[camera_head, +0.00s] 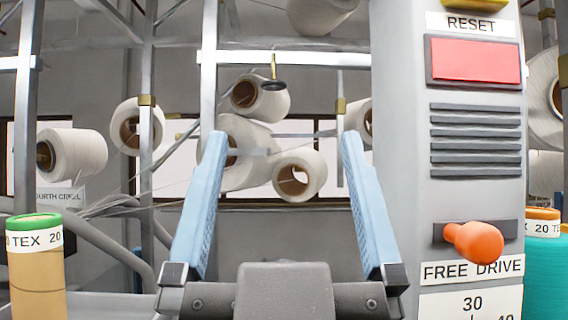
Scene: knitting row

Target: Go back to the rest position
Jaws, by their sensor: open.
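My gripper (282,145) is in the lower middle of the head view, with two blue fingers pointing up and away. The fingers are wide apart and nothing is between them. Behind the gap, white yarn cones hang on a metal creel frame, among them a cone (299,175) that shows between the fingertips. The fingers hide parts of the frame and cones behind them.
A grey control column (400,150) stands close on the right, with a red reset panel (475,60) and an orange free drive knob (476,243). A brown cone (36,270) stands at lower left, a teal cone (545,275) at lower right.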

